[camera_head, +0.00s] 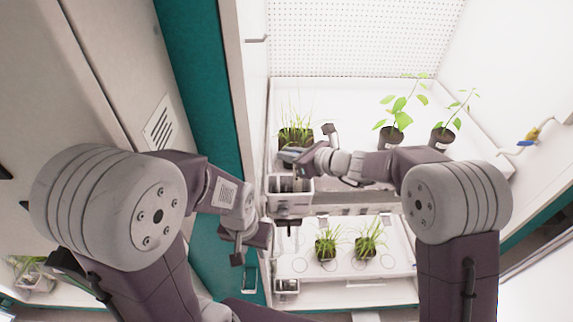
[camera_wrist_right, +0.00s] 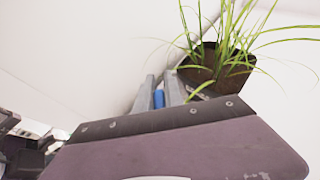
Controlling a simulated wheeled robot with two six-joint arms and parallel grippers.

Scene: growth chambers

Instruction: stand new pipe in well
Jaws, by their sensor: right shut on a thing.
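My right gripper (camera_head: 290,157) reaches left above a white slotted holder (camera_head: 296,205) at the chamber's left edge. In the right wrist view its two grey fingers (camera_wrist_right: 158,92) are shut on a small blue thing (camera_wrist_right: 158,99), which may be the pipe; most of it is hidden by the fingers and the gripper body. I cannot tell its tilt. The well cannot be made out for certain.
A grass pot (camera_head: 296,138) stands just behind my right gripper, and it fills the upper right of the wrist view (camera_wrist_right: 215,75). Two leafy pots (camera_head: 391,137) stand farther right. Two grass pots (camera_head: 326,248) stand on the lower shelf. A small white container (camera_head: 287,289) is at front left.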

